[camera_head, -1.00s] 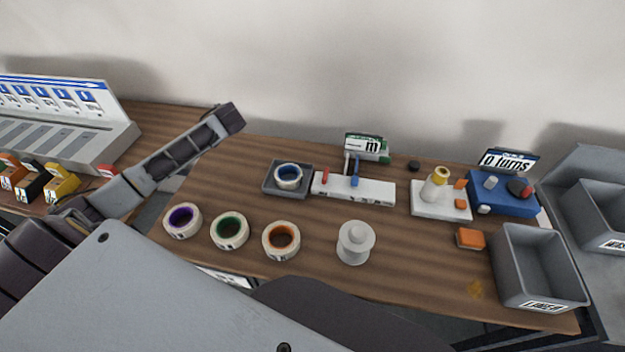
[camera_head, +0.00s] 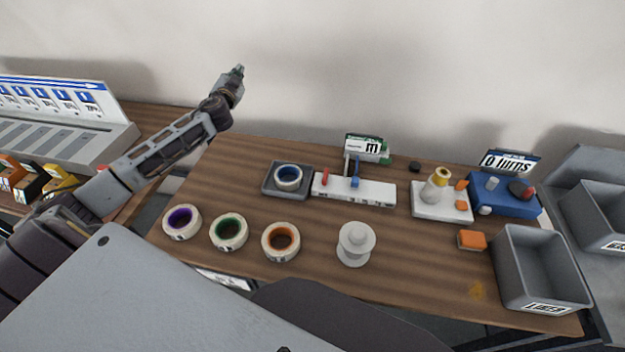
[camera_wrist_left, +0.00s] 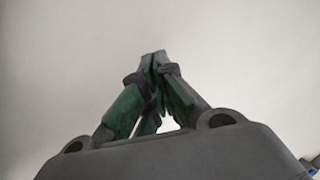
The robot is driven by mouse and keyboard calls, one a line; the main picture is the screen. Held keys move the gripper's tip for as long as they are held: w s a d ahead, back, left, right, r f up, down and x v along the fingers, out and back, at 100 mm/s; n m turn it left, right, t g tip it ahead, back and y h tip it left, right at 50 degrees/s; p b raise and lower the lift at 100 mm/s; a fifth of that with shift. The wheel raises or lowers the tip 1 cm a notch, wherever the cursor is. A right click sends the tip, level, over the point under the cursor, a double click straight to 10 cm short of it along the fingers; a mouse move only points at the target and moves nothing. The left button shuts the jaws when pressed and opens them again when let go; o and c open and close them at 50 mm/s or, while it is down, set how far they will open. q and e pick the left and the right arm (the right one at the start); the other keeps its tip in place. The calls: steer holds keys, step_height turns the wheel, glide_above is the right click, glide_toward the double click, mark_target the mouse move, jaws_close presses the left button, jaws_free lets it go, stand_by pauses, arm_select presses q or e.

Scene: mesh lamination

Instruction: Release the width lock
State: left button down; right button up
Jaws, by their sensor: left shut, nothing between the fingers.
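A white block (camera_head: 374,192) stands at the back middle of the table, with a red lever (camera_head: 325,175) at its left end and a blue lever (camera_head: 354,180) near its middle. I cannot tell which part is the width lock. My left gripper (camera_head: 238,70) is raised in front of the wall, up and left of the white block and far from it. In the left wrist view its green-padded fingers (camera_wrist_left: 158,62) meet at the tips, shut and empty, with bare wall behind. My right gripper is not in view.
A grey tray (camera_head: 268,191) with a blue-cored roll (camera_head: 288,178) adjoins the white block. Purple, green and orange-cored rolls and a white spool (camera_head: 355,245) line the front. A blue device (camera_head: 503,201) and grey bin (camera_head: 502,256) stand at the right.

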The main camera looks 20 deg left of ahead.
mark_target(326, 177)
arm_select(q)
steer(key=d+m+h, duration=1.5)
steer(key=d+m, duration=0.1)
steer(key=m, duration=0.2)
steer(key=s+d+f+m+g, duration=0.2)
steer(key=s+f+m+g, duration=0.1)
steer(key=s+f+g, duration=0.1)
steer(key=s+d+f+m+g+h, duration=0.1)
steer(key=s+d+f+m+g, duration=0.1)
steer(key=s+f+m+g, duration=0.2)
steer(key=s+d+f+m+g, duration=0.2)
steer(key=s+f+m+g, duration=0.2)
steer(key=s+f+g, duration=0.2)
steer(key=shift+s+d+f, duration=0.1)
steer(key=shift+s+d, duration=0.05)
steer(key=shift+s, duration=0.35)
steer(key=shift+s+d+f, duration=0.1)
steer(key=shift+s+d, duration=0.05)
steer(key=shift+s, duration=0.3)
steer(key=shift+s+m+g, duration=0.3)
steer(key=shift+d+f, duration=0.1)
steer(key=shift+p+x, duration=0.8)
steer(key=shift+x, duration=4)
steer(key=shift+w+d+p, duration=0.25)
steer(key=shift+d+p, duration=0.05)
steer(key=shift+d, duration=0.75)
steer(key=shift+w+d+p, duration=0.25)
steer(key=shift+d+p, duration=0.05)
steer(key=shift+d, duration=0.8)
